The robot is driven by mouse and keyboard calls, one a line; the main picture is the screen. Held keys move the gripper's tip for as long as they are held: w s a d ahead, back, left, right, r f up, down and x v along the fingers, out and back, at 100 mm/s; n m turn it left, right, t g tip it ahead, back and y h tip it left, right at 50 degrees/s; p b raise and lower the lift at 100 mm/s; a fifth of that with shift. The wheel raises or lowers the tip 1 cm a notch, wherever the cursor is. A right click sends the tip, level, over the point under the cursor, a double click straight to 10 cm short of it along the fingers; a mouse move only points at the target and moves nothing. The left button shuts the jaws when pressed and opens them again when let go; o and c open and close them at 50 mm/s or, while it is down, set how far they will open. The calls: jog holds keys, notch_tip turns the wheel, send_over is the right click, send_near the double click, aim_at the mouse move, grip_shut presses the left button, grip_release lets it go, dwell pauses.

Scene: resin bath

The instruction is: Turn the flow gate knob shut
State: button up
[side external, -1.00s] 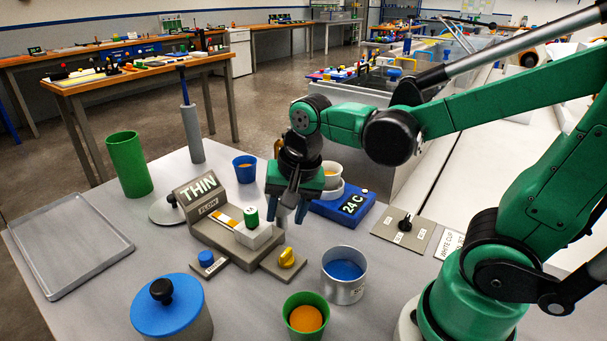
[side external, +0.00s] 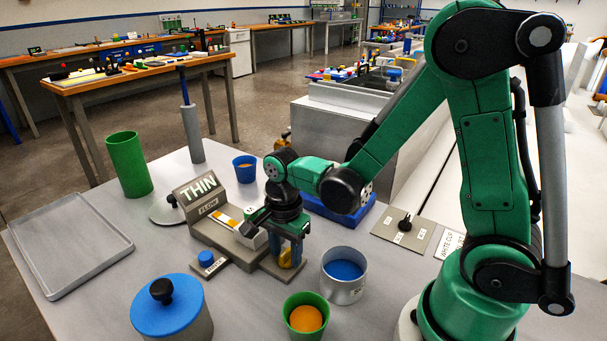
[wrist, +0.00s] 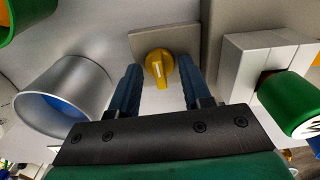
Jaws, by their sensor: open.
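The flow gate knob is a yellow knob with a white pointer line. In the wrist view the knob (wrist: 159,68) sits on a grey plate (wrist: 185,38), between the two blue fingers of my gripper (wrist: 162,85). The fingers are open, with a gap on each side of the knob. In the side view my gripper (side external: 287,250) points down over the knob (side external: 286,260), which is partly hidden behind the fingers. The grey flow unit (side external: 207,226) carries a display reading THIN and a FLOW label.
A metal cup with blue liquid (side external: 345,288) stands close right of the knob. A green cup with orange content (side external: 305,338) is in front. A blue button (side external: 206,258) lies left.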

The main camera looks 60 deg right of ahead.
jog(key=shift+f, duration=0.1)
grip_shut()
jog(key=shift+n, duration=0.3)
jog(key=n, duration=0.3)
jog(key=shift+n, duration=0.3)
jog(key=n, duration=1.3)
jog(key=shift+n, duration=0.3)
